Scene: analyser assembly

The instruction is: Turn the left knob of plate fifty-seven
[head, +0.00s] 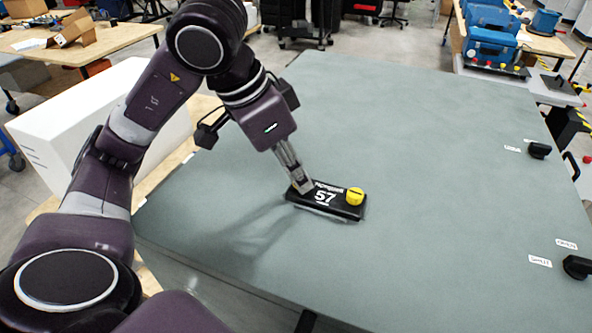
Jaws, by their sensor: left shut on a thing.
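Plate fifty-seven (325,209) is a small black plate with a white 57 on it. It lies on the grey-green panel (420,190) near its middle left. A yellow knob (355,196) stands uncovered at the plate's right end. My left gripper (301,187) points down onto the plate's left end, with its fingers close together. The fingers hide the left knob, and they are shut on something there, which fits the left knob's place. My right gripper does not show.
Black handles (540,150) and (577,267) stick up at the panel's right side, beside small white labels. A white box (95,125) stands left of the panel. The panel around the plate is clear.

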